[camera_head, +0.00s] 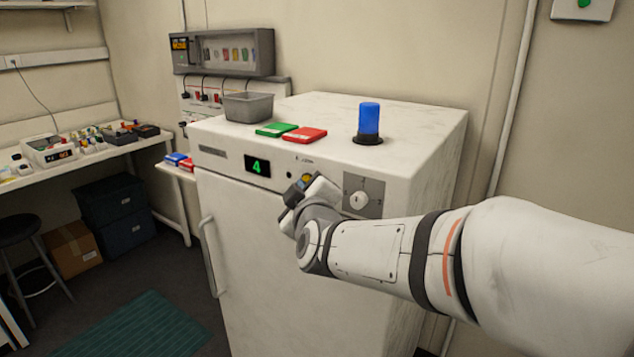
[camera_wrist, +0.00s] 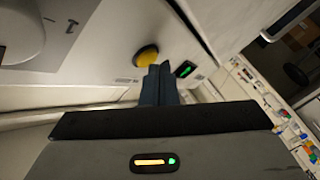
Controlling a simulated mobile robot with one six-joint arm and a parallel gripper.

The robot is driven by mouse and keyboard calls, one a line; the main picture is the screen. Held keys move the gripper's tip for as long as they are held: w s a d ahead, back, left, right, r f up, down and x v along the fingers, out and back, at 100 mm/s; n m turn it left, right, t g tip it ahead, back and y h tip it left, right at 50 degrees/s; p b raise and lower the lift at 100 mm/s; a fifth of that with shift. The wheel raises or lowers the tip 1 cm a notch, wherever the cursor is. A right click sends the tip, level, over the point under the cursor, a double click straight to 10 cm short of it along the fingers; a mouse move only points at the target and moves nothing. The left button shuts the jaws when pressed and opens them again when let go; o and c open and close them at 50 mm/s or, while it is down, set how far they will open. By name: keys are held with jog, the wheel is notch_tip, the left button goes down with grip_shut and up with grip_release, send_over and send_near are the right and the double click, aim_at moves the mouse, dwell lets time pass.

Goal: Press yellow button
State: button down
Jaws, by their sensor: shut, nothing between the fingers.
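The yellow button (camera_wrist: 147,56) is a round knob on the front panel of a white cabinet (camera_head: 264,260). In the wrist view it stands just beyond the fingertips and a little to their left. In the head view my gripper (camera_head: 293,196) is in front of the panel, just below the button.
A green display (camera_head: 257,166) reads 4, left of the button; a grey dial plate (camera_head: 362,195) is right of it. On the cabinet top are a grey bin (camera_head: 248,107), green (camera_head: 275,129) and red (camera_head: 305,134) flat items, and a blue beacon (camera_head: 369,119). A cluttered bench (camera_head: 150,143) stands left.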

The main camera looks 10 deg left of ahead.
jog(key=shift+s+a, duration=0.1)
jog(key=shift+s, duration=0.15)
jog(key=s+p, duration=0.1)
jog(key=s+a+p, duration=0.1)
jog(key=s, duration=0.1)
jog(key=s+a+p, duration=0.1)
jog(key=s, duration=0.1)
jog(key=shift+s+a, duration=0.15)
jog(key=shift+s, duration=0.1)
dwell(0.8)
